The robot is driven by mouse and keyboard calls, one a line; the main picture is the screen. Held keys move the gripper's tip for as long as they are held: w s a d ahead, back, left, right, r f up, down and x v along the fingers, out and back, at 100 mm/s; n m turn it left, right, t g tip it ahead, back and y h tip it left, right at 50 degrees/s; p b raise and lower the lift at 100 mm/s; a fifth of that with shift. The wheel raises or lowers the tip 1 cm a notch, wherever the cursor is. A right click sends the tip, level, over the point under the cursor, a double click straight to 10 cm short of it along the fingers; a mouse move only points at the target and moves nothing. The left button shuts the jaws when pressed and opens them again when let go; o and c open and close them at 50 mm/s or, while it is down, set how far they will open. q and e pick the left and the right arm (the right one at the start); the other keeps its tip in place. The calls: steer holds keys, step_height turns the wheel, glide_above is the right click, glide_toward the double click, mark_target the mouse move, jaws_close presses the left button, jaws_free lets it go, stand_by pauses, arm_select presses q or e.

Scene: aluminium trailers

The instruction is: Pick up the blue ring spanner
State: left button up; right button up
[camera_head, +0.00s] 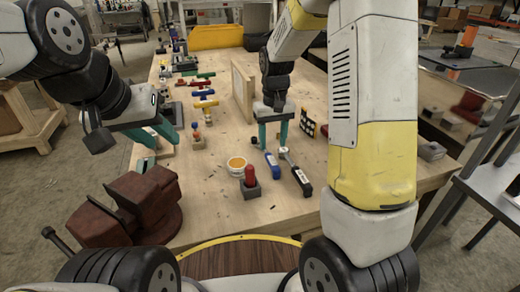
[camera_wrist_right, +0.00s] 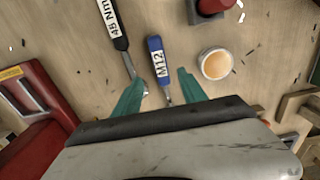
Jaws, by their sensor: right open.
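The blue ring spanner (camera_head: 272,164), with a blue handle and a white M12 label, lies flat on the wooden table. In the right wrist view, its blue handle (camera_wrist_right: 155,46) points away and its metal shank runs back between my right gripper's fingers. The ring end is mostly hidden by the gripper. My right gripper (camera_head: 273,146) points down over the tool, its teal fingers open on either side and apart from it; its fingers also show in the wrist view (camera_wrist_right: 159,82). My left gripper (camera_head: 160,135) is open and empty near the table's left edge.
A black-handled 45 Nm wrench (camera_wrist_right: 112,24) lies close beside the spanner. A red-topped block (camera_head: 250,182) and a white cup (camera_head: 236,165) stand on the other side. A dark red vise (camera_head: 146,198) is at the near left. A wooden panel (camera_head: 242,90) stands behind.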

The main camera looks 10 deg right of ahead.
mark_target(271, 158)
steer(key=f, duration=0.8)
steer(key=shift+w+a+f, duration=0.1)
steer(key=shift+w+a, duration=0.05)
steer(key=shift+w, duration=0.25)
jaws_close()
